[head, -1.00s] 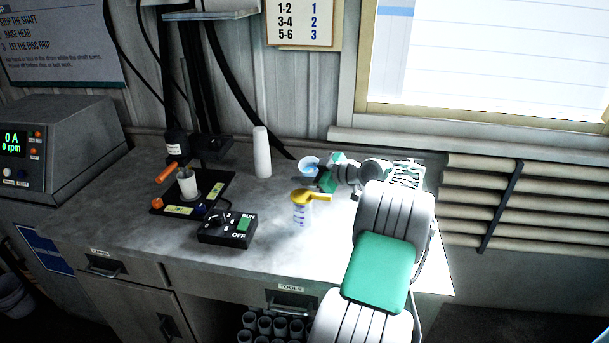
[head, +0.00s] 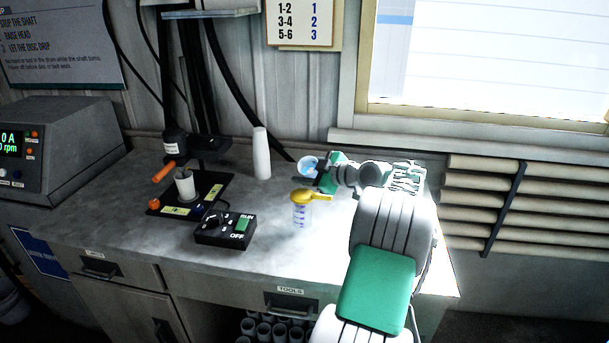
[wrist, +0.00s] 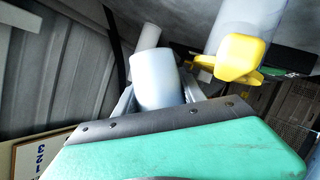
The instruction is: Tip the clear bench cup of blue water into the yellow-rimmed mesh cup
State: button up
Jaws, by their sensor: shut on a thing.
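The clear bench cup (head: 307,167) with blue water in it is held by my gripper (head: 320,172), off the bench, behind the yellow-rimmed mesh cup. Its mouth, with blue inside, faces the head camera. In the wrist view, the bench cup (wrist: 157,82) looks pale between the jaws. The mesh itself is hidden.
A black control box (head: 225,230) stands front left of the beaker. A tall white cylinder (head: 261,153) stands at the back. A stand with a small cup (head: 185,185) is at the left. The bench in front of the beaker is clear.

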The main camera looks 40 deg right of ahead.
aim_at(304, 162)
jog(key=shift+r+n+t+h+b, duration=0.25)
jog(key=shift+n+b, duration=0.65)
jog(key=shift+b, duration=1)
jog(key=shift+a+r+n+t+h+b, duration=0.1)
jog(key=shift+r+n+t+h+b, duration=0.55)
jog(key=shift+n+b, duration=1.15)
jog(key=shift+s+a+r+n+t+h+b, duration=0.15)
jog(key=shift+r+n+t+b, duration=0.25)
jog(key=shift+b, duration=2.45)
jog(key=shift+w+a+r+n+t+h+b, duration=0.15)
jog(key=shift+r+n+b, duration=0.3)
jog(key=shift+b, duration=2.4)
jog(key=shift+s+a+r+n+t+b, duration=0.25)
jog(key=shift+n+b, duration=0.35)
jog(key=shift+b, duration=0.9)
jog(key=shift+w+r+n+t+b, duration=0.1)
jog(key=shift+r+n+t+b, duration=0.4)
jog(key=shift+b, duration=1)
jog(key=shift+s+a+r+n+b, duration=0.15)
jog(key=shift+n+b, duration=0.6)
jog(key=shift+b, duration=0.75)
